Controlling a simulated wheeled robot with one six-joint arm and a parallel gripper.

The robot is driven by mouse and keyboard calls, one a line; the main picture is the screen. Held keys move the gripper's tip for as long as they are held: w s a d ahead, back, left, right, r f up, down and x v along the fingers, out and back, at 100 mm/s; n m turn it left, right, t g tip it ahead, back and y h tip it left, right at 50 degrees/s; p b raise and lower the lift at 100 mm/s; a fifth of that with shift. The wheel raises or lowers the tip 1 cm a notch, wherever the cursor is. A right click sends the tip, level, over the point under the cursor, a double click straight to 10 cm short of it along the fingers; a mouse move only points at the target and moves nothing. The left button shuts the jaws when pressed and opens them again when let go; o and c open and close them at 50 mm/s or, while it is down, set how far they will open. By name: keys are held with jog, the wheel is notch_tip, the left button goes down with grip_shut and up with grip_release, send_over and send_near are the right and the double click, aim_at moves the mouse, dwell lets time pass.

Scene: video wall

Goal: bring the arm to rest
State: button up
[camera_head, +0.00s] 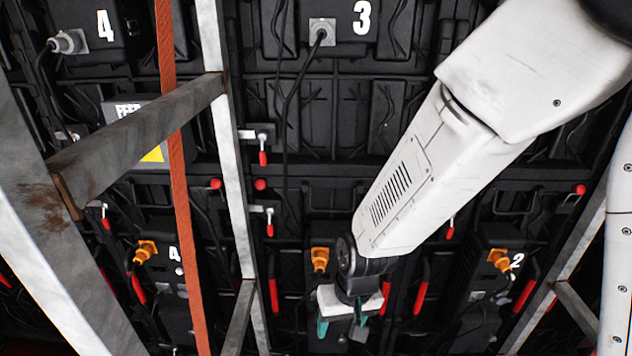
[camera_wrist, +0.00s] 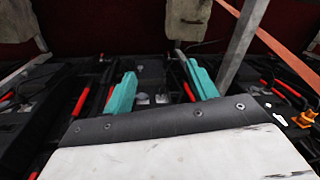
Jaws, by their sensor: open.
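My gripper (camera_head: 341,327) hangs at the end of my white arm, low in the middle of the head view, in front of the black video wall panels (camera_head: 330,120). Its two teal fingers stand apart. In the wrist view my gripper (camera_wrist: 160,88) shows the same teal fingers spread, with nothing between them. Dark panel backs with red handles show beyond the fingers. I cannot tell how far the fingertips are from the panels.
Grey metal struts (camera_head: 140,125) cross the left side, and another strut (camera_head: 560,270) stands at the lower right. An orange strap (camera_head: 178,180) runs down past the struts. Orange plugs (camera_head: 320,259), grey plugs (camera_head: 66,42), cables and red-handled latches (camera_head: 263,158) stick out from the panels.

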jog(key=s+d+r+m, duration=0.1)
jog(key=s+d+r, duration=0.3)
jog(key=d+r, duration=0.3)
jog(key=s+d+r+m+h, duration=0.1)
jog(key=s+d+r, duration=0.4)
jog(key=d+r, duration=0.2)
jog(key=s+d+r+t, duration=0.1)
jog(key=s+d+r, duration=0.3)
jog(key=d+r, duration=0.3)
notch_tip(320, 180, up, 4)
jog(key=shift+s+d+f+m+h, duration=0.15)
jog(key=shift+s+d+m+h, duration=0.15)
jog(key=shift+s+d+m, duration=0.1)
